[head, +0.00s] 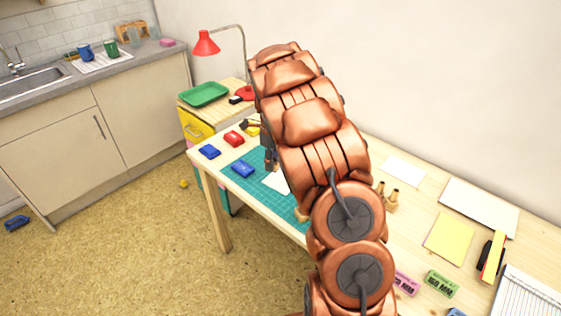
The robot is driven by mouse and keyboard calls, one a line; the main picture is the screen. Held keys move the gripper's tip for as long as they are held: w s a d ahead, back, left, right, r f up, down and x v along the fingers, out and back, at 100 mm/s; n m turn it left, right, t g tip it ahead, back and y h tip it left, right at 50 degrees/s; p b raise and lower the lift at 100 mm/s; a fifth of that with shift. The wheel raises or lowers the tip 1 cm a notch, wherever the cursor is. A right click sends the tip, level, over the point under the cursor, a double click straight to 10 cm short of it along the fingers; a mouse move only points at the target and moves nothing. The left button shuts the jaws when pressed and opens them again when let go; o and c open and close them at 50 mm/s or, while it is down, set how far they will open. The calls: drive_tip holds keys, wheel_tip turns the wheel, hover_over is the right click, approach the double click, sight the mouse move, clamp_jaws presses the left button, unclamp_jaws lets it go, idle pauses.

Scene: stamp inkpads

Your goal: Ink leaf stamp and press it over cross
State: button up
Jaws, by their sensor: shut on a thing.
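My copper arm crosses the middle of the head view and hides much of the table. A small dark part of my gripper (269,160) shows at the arm's left edge, low over the green cutting mat (282,207). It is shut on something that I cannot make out. A white paper (279,184) lies on the mat, partly hidden; no cross is visible on it. Inkpads stand at the table's left end: blue (209,151), red (233,138), another blue (242,169) and a partly covered yellow one (253,131). Wooden stamps (389,200) stand right of the arm; their designs cannot be read.
The wooden table (231,186) holds a yellow pad (449,236), white sheets (480,206), a notebook (528,300) and small pink (405,284) and green (442,283) blocks at right. A side cabinet with a green tray (204,94) and red lamp (206,43) stands behind.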

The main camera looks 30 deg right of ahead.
sight(280, 182)
drive_tip(key=d+m, duration=0.1)
drive_tip(key=m, duration=0.1)
drive_tip(key=d+m, duration=0.1)
drive_tip(key=shift+s+d+f, duration=0.25)
drive_tip(key=shift+d+f, duration=0.05)
drive_tip(key=shift+f, duration=0.05)
drive_tip(key=shift+f+b, duration=0.9)
drive_tip(key=shift+f, duration=2.05)
drive_tip(key=shift+f, duration=0.55)
drive_tip(key=shift+r, duration=0.7)
drive_tip(key=shift+r+p, duration=0.65)
drive_tip(key=shift+r, duration=2.05)
drive_tip(key=shift+a, duration=0.1)
